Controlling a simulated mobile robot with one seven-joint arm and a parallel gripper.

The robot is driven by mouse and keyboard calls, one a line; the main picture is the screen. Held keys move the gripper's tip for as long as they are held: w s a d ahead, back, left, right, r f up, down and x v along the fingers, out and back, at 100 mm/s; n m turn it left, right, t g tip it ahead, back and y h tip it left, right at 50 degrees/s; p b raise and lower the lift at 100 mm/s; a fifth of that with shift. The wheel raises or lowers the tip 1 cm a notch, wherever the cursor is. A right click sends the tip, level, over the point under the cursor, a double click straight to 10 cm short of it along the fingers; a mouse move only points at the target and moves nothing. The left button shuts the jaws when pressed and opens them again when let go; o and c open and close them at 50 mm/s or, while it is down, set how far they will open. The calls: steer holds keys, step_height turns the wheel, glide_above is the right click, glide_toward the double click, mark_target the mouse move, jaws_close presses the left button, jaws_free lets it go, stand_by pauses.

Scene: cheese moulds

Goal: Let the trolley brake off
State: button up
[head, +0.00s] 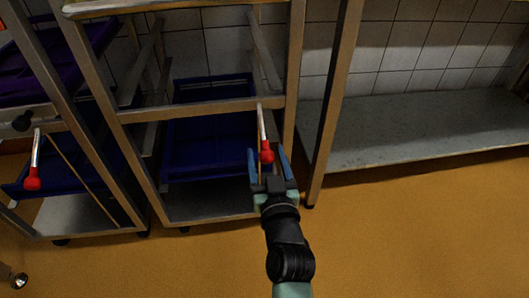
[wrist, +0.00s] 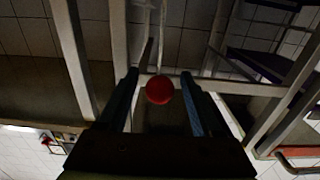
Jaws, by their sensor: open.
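The trolley (head: 210,108) is a metal frame with blue trays (head: 208,146) on its shelves. Its brake lever (head: 262,124) is a pale rod with a red knob (head: 267,156) at its lower end, hanging from the crossbar near the right post. My gripper (head: 267,161) is open, with its blue fingers on either side of the red knob in the head view. In the wrist view the red knob (wrist: 159,90) shows between the two fingertips (wrist: 160,85). I cannot tell whether a finger touches it.
A second trolley (head: 62,122) with a similar red-knobbed lever (head: 33,170) stands at the left. A metal bench with a low shelf (head: 420,128) is at the right. The orange floor (head: 400,230) in front is clear.

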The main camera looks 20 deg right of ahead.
steer(key=shift+b+x, duration=0.35)
steer(key=shift+x, duration=0.95)
jaws_close()
stand_by(0.6)
